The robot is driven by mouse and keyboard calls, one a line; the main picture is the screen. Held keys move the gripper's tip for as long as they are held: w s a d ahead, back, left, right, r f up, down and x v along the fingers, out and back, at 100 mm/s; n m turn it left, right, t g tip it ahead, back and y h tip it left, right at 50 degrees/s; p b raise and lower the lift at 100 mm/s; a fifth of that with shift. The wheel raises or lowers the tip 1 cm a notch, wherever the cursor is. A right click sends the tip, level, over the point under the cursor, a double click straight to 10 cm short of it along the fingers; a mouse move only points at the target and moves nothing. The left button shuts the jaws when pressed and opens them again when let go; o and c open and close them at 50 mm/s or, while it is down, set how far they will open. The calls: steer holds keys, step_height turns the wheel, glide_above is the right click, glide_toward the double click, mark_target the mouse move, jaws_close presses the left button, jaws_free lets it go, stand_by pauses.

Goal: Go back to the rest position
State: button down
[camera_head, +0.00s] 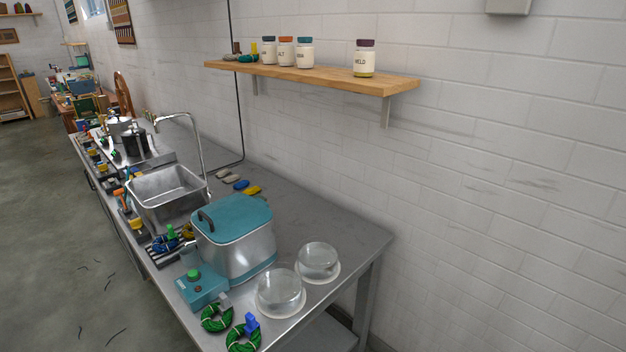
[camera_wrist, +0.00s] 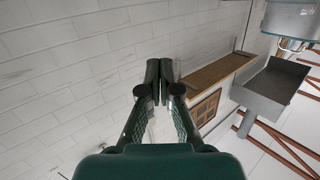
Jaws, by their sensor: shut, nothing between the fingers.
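My gripper (camera_wrist: 160,92) shows in the wrist view, dark green, with its two fingers shut together and nothing between them. Behind it is the white brick wall, and it touches nothing that I can see. In the head view my arm and gripper do not show. A steel table (camera_head: 335,225) stands along the wall there. On it are a teal-lidded steel pot (camera_head: 233,240), two clear glass domes, the near one (camera_head: 280,293) and the far one (camera_head: 318,261), and two green wool skeins, one (camera_head: 216,325) left of the other (camera_head: 236,344).
A teal box with a green button (camera_head: 201,286) stands beside the pot. A sink (camera_head: 168,190) with a tall tap (camera_head: 188,130) lies farther back. A wooden shelf (camera_head: 310,74) with several labelled jars juts from the wall. The floor (camera_head: 40,240) at left is mostly open.

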steer(key=s+a+n+y, duration=0.1)
steer(key=s+a, duration=0.2)
steer(key=s, duration=0.8)
steer(key=s+a+n+g+y, duration=0.1)
steer(key=s+a, duration=0.3)
steer(key=s, duration=0.7)
steer(key=shift+s+n+g+y, duration=0.2)
steer(key=shift+n+g+y, duration=0.1)
steer(key=shift+n+y, duration=0.3)
steer(key=shift+f, duration=0.1)
